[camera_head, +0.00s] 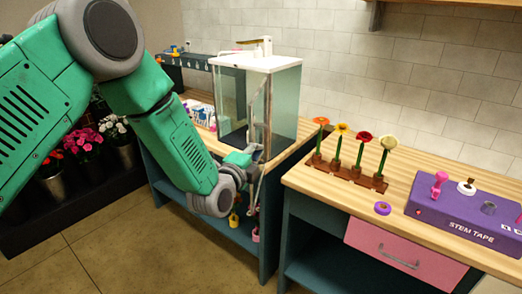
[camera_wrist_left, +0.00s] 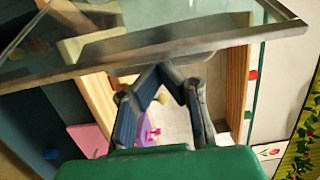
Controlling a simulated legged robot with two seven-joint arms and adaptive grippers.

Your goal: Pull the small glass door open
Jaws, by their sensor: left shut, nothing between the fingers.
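The small glass cabinet (camera_head: 287,100) has a white top and stands on the wooden bench at the centre of the head view. Its glass door has a thin metal frame (camera_head: 267,115) and seems to stand out from the cabinet front; how far is unclear. My left gripper (camera_head: 256,153) is at the lower part of this frame, fingers shut and empty. In the left wrist view the shut fingertips (camera_wrist_left: 165,68) meet just below a long metal frame bar (camera_wrist_left: 150,56) with glass above it. Whether they touch it is unclear. My right gripper is out of view.
Flower buckets (camera_head: 85,160) stand at left behind my left arm. Open floor lies in front.

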